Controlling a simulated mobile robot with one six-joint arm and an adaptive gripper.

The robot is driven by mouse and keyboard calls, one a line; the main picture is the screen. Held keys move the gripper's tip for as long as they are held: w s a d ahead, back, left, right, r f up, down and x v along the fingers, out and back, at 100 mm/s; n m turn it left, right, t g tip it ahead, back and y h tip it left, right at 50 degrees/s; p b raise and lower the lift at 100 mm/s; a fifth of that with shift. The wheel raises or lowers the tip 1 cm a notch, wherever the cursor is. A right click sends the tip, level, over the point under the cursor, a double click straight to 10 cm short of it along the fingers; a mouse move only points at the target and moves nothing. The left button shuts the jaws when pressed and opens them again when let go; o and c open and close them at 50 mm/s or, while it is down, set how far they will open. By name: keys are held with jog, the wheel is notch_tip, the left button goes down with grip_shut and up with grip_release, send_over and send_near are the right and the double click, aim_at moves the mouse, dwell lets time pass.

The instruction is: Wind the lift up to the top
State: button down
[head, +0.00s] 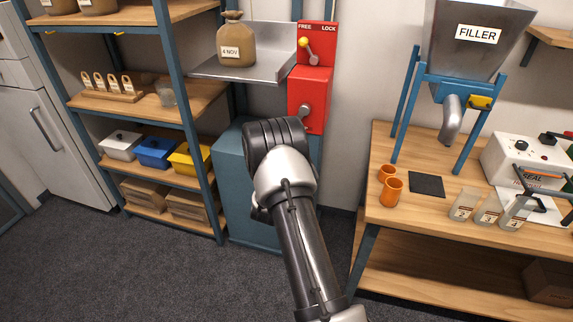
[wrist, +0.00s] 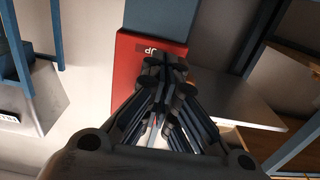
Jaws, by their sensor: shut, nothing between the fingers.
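The lift's grey platform (head: 245,68) holds a brown sack (head: 236,40) labelled 4 NOV, level with the upper red panel (head: 317,45). On that panel a yellow-knobbed lever (head: 305,43) leans left toward FREE. Below it, a red winch box (head: 318,88) carries a round grey hub (head: 304,110). In the wrist view the red box (wrist: 125,75) shows a partly covered label behind my fingers. My gripper (wrist: 165,65) is shut and empty in front of the box. In the head view my arm hides the gripper. I cannot tell whether the fingertips touch anything.
A shelf rack (head: 185,105) with bins and paper bags stands left of the lift. A teal cabinet (head: 232,170) is under the platform. On the right, a workbench (head: 420,215) bears orange cups (head: 391,190), the filler (head: 470,65) and a sealer (head: 525,160). Carpet is open in front.

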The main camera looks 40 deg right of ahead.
jog(key=v, duration=0.5)
jog(key=shift+s+a, duration=0.1)
jog(key=shift+a, duration=0.05)
jog(key=shift+r, duration=0.1)
dwell(0.3)
jog(key=w+a+r+n+t+y, duration=0.25)
jog(key=w+a+r+y, duration=0.4)
jog(key=a+r, duration=0.45)
jog(key=s+a+r+n+y, duration=0.2)
jog(key=a+r+y, duration=0.1)
jog(key=a, duration=0.3)
jog(key=s+a+r+n+y, duration=0.1)
jog(key=s+a+r+y, duration=0.1)
jog(key=a, duration=0.5)
jog(key=s+a+r+n+g+y, duration=0.35)
jog(key=s+a, duration=0.55)
jog(key=s, duration=0.3)
jog(key=s+a+n+g, duration=0.1)
jog(key=s+g, duration=0.1)
jog(key=s, duration=0.8)
jog(key=s+a+f+n+g, duration=0.1)
jog(key=s+a+g, duration=0.1)
jog(key=s, duration=0.8)
jog(key=shift+s+f+n, duration=0.15)
jog(key=shift+s+n, duration=0.15)
jog(key=shift+s, duration=0.05)
